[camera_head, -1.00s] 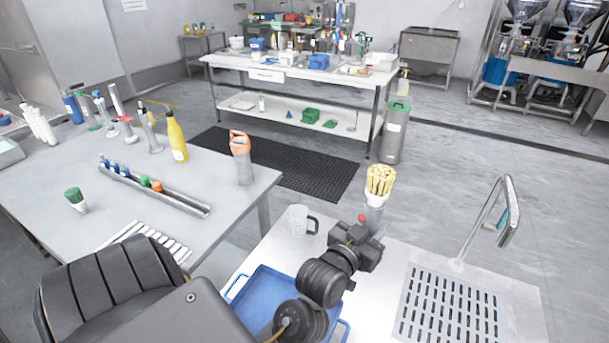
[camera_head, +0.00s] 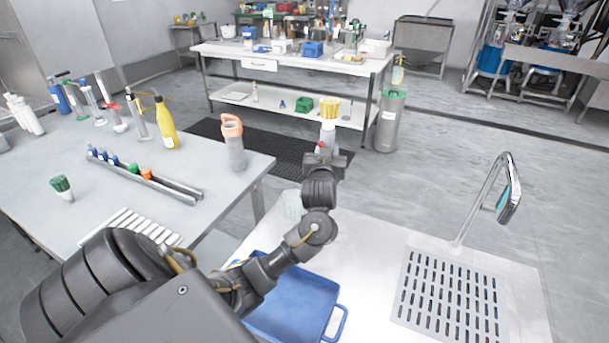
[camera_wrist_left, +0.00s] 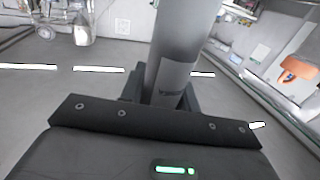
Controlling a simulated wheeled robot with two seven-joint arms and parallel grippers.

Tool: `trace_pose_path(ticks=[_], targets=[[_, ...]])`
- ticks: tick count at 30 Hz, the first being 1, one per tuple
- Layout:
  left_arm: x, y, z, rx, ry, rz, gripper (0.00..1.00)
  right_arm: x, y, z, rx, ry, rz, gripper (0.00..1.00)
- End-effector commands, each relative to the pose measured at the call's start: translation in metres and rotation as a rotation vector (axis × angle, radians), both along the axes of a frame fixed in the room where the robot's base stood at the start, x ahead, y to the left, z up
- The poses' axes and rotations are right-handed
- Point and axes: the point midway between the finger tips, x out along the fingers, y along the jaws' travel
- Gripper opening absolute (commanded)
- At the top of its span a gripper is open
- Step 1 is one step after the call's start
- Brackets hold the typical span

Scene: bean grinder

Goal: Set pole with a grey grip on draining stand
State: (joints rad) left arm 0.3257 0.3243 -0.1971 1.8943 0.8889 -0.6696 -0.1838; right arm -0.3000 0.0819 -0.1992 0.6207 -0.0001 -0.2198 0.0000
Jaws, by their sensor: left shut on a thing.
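My left gripper (camera_head: 325,156) is shut on an upright grey pole with a yellow top (camera_head: 329,125). It holds the pole beyond the far edge of the white counter, above the floor. In the left wrist view the pole (camera_wrist_left: 182,45) is a grey cylinder with a darker grey band, standing between the jaws; its lower end is hidden. A slotted grey drain plate (camera_head: 450,297) lies flat in the counter at the right. I cannot tell whether it is the draining stand. A metal channel rack (camera_head: 165,186) stands on the left table. My right gripper is not in view.
A blue tray (camera_head: 295,300) lies under my left arm. A clear jug (camera_head: 292,204) stands close beside the arm. A tall tap (camera_head: 490,190) rises behind the drain plate. A grey bottle with an orange top (camera_head: 235,150) stands at the left table's edge.

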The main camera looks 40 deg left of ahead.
Motion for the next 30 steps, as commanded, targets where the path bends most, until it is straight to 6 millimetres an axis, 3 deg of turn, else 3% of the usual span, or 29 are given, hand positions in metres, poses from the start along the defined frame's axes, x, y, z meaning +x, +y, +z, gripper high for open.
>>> trace_pose_path(ticks=[15, 19, 26, 30], targets=[[-0.001, 0.000, -0.118, 0.002, 0.004, -0.001, 0.05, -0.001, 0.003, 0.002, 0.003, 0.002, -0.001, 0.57], [0.000, -0.001, -0.132, 0.001, 0.002, -0.002, 0.05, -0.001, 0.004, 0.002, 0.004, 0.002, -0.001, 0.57], [-0.001, -0.001, -0.139, 0.000, 0.001, -0.002, 0.05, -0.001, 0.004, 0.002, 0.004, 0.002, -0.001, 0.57], [-0.001, -0.001, -0.161, 0.002, 0.004, -0.002, 0.05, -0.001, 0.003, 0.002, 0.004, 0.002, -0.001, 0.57]])
